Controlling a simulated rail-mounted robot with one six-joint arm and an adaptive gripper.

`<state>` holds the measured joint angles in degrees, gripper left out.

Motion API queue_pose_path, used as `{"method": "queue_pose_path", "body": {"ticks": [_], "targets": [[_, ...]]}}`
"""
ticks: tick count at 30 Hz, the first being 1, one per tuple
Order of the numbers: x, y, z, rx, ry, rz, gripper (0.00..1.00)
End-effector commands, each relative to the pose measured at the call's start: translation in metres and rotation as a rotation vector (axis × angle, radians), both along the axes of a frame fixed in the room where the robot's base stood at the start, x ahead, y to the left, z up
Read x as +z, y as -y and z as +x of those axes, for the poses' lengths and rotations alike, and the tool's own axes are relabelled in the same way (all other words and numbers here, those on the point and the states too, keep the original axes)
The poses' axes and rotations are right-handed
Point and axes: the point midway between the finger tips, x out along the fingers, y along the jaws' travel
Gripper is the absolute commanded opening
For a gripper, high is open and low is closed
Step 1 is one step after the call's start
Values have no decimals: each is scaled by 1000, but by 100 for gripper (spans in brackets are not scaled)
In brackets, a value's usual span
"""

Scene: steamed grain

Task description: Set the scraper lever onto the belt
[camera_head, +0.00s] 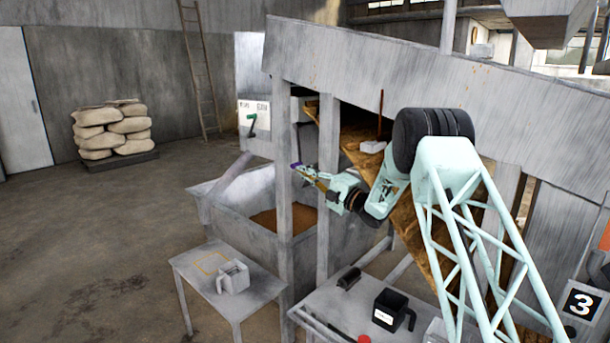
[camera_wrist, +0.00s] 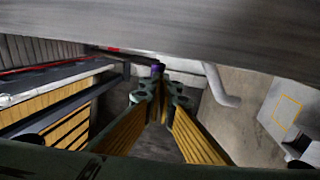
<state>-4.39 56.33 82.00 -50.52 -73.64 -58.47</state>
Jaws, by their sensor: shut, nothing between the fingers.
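A thin dark red upright rod (camera_head: 380,112), which looks like the scraper lever, stands under the housing by a white block (camera_head: 373,146). My gripper is apart from it, to its left and lower. The belt (camera_head: 355,135) shows as a sloping brown, grain-covered strip behind my arm. My arm hides part of it, and the rod's lower end is hard to make out.
A grey hopper (camera_head: 235,214) with brown grain stands below my gripper. Grey posts and the sloping housing (camera_head: 400,70) close in around it. A small table (camera_head: 187,262) holds a grey jug (camera_head: 233,277); another holds a black jug (camera_head: 390,310).

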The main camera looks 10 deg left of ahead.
Motion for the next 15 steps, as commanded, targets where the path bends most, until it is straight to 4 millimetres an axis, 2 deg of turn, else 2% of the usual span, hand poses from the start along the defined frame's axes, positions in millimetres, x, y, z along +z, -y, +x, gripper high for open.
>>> {"method": "queue_pose_path", "body": {"ticks": [15], "targets": [[-10, -28, 20, 1, 2, 0, 0]]}}
